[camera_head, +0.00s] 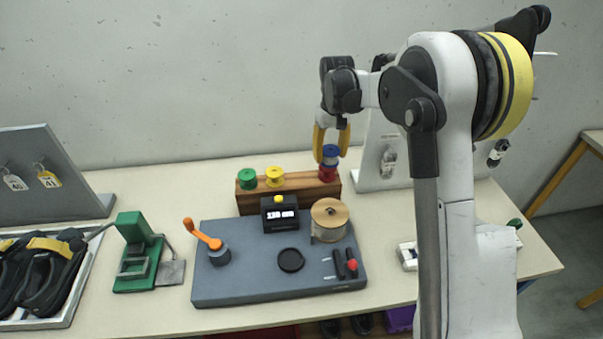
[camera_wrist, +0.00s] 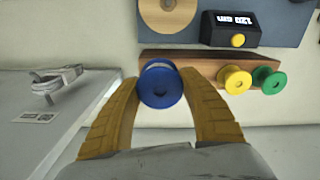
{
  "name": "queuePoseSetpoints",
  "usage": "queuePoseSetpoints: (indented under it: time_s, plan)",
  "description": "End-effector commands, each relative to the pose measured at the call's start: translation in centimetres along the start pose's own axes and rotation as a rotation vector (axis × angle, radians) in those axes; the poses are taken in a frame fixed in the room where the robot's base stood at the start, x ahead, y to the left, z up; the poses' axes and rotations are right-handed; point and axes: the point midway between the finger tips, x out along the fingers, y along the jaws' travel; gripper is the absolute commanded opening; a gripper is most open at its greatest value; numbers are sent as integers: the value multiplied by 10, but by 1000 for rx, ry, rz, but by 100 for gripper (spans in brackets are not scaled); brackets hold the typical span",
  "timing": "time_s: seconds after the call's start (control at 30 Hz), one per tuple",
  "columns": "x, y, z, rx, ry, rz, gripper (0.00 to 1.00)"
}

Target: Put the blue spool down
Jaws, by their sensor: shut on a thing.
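The blue spool (camera_head: 330,151) is between the yellow fingers of my gripper (camera_head: 328,150), at the right end of the wooden rack (camera_head: 299,198). In the wrist view the blue spool (camera_wrist: 160,84) sits between both fingertips of my gripper (camera_wrist: 160,88), which is shut on it. A red spool (camera_head: 327,174) stands at the rack's right end, directly below the blue spool in the head view. I cannot tell whether the two touch. The red spool is hidden in the wrist view.
A yellow spool (camera_head: 275,176) and a green spool (camera_head: 247,179) stand on the rack's left part. In front is a grey board (camera_head: 250,275) with a display (camera_head: 280,213), a wooden reel (camera_head: 329,220) and an orange crank (camera_head: 203,234). A grey tag stand (camera_head: 375,165) is close on the right.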

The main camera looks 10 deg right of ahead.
Motion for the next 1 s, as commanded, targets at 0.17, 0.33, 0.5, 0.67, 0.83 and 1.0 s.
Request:
queuePoseSetpoints:
  time_s: [0.17, 0.33, 0.5, 0.67, 0.83, 1.0]
  plan:
    - [30, -39, -27, -4, 0, 0, 10]
    - [48, -63, -44, -1, 0, 0, 10]
    - [54, -71, -50, 0, 0, 0, 10]
    - [75, -71, -50, 1, 0, 0, 10]
    - [93, -71, -49, 1, 0, 0, 10]
    - [92, -71, -49, 1, 0, 0, 10]
